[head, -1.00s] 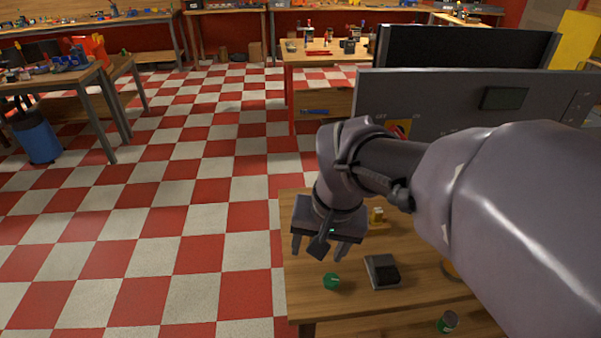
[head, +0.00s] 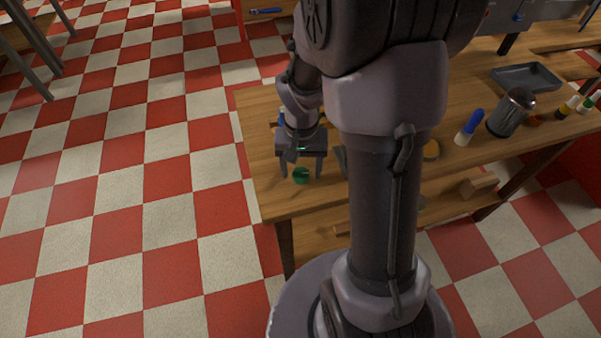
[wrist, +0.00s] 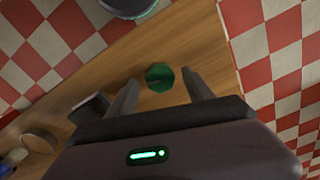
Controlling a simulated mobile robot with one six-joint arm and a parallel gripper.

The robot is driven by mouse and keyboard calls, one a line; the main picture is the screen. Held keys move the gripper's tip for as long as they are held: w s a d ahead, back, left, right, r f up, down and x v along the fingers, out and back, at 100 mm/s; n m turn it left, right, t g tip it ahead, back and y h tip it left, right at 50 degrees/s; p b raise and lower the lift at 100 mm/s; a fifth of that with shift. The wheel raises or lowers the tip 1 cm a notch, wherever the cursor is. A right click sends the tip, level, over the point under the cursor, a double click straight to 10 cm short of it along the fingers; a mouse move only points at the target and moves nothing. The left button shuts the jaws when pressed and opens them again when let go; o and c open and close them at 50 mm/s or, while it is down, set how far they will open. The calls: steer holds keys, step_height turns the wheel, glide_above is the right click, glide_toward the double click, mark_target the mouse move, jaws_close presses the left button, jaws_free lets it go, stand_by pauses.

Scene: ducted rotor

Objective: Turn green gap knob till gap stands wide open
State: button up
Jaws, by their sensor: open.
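The green knob (head: 301,175) is on the wooden table near its left front corner. In the wrist view the green knob (wrist: 159,77) looks many-sided, with a darker mark on its face. My gripper (head: 301,172) is open above the table, its fingers on either side of the knob in the head view. In the wrist view the knob shows between and a little beyond the fingertips of my gripper (wrist: 160,78). I cannot tell whether the fingers touch it. The gap that the knob belongs to cannot be made out.
A dark box-like device (wrist: 88,108) sits beside the knob. Farther right on the table (head: 262,108) are a blue-capped bottle (head: 468,127), a metal mug (head: 511,112), a grey tray (head: 526,77) and small bottles. Checkered floor lies open to the left.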

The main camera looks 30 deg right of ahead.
steer(key=shift+f, duration=0.2)
jaws_close()
stand_by(0.3)
steer(key=m+b, duration=0.1)
steer(key=m, duration=0.5)
steer(key=shift+b, duration=0.3)
steer(key=m+b, duration=0.1)
steer(key=m, duration=0.5)
steer(key=shift+b, duration=0.4)
steer(key=shift+m, duration=0.3)
jaws_free()
